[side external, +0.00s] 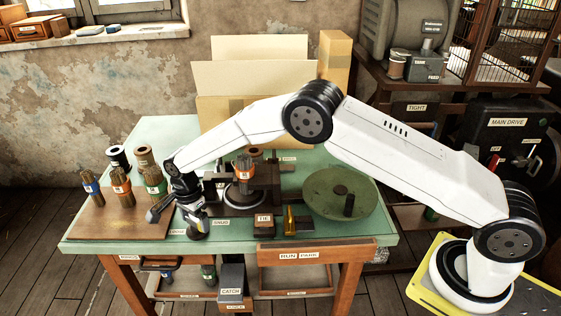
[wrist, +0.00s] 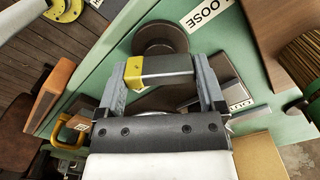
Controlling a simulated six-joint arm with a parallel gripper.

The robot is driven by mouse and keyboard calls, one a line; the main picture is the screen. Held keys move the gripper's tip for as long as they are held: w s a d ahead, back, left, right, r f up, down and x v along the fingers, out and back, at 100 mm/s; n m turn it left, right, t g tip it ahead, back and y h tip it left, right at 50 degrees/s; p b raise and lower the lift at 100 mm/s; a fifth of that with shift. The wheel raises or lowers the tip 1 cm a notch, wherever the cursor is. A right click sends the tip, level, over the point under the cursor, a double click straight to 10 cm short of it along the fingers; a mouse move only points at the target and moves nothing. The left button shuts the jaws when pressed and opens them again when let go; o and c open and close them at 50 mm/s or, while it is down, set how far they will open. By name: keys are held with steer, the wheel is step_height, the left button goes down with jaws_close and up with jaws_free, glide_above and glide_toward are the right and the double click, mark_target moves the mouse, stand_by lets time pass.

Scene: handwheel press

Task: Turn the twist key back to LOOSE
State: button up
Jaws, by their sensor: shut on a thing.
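The twist key (wrist: 165,66) shows in the wrist view as a short dark bar with a yellow end, lying across between my fingers. A dark round disc (wrist: 160,36) stands just beyond it. My gripper (wrist: 158,75) is shut on the bar, one finger at each end. In the side external view my gripper (side external: 193,214) is low at the table's front left, over a dark round base (side external: 196,232); the key itself is mostly hidden there. A LOOSE label (wrist: 202,12) lies at the top of the wrist view. A SNUG label (side external: 221,222) is right of my gripper in the side view.
A wooden board (side external: 120,222) with several banded bundles stands left of my gripper. A dark press with a bundle (side external: 244,170) is close on its right. The green tabletop (side external: 165,130) is clear at the back left.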

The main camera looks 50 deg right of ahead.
steer(key=n, duration=0.5)
steer(key=shift+n, duration=0.3)
steer(key=n, duration=1)
steer(key=shift+n, duration=0.4)
steer(key=n, duration=1)
steer(key=shift+n, duration=0.4)
steer(key=n, duration=0.5)
steer(key=shift+n, duration=0.3)
steer(key=n, duration=1)
